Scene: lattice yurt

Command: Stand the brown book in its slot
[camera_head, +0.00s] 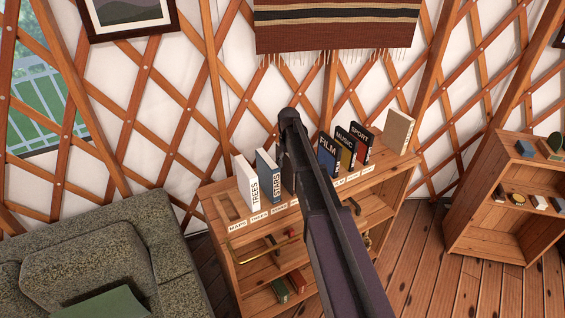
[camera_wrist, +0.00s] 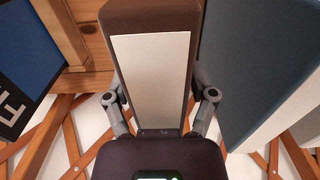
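The brown book (camera_wrist: 195,45), with a large pale panel facing the camera, lies between the fingers of my gripper (camera_wrist: 158,88) in the wrist view. The fingers are against its two sides, so the gripper appears shut on it. A blue-grey book (camera_wrist: 245,60) is on its right and the FILM book (camera_wrist: 22,70) on its left. In the head view a dark book edge (camera_head: 288,174) shows beside the STARS book (camera_head: 268,175), partly behind my arm, which also hides my gripper. The slots between STARS and FILM (camera_head: 328,155) are mostly hidden there.
The wooden bookcase (camera_head: 222,228) has a labelled front strip. Its MAPS place (camera_head: 230,206) at the left end is empty. TREES (camera_head: 247,182), MUSIC (camera_head: 345,145) and SPORT (camera_head: 361,143) stand upright, with a tan book (camera_head: 397,132) at the right end. A sofa (camera_head: 90,245) is at left.

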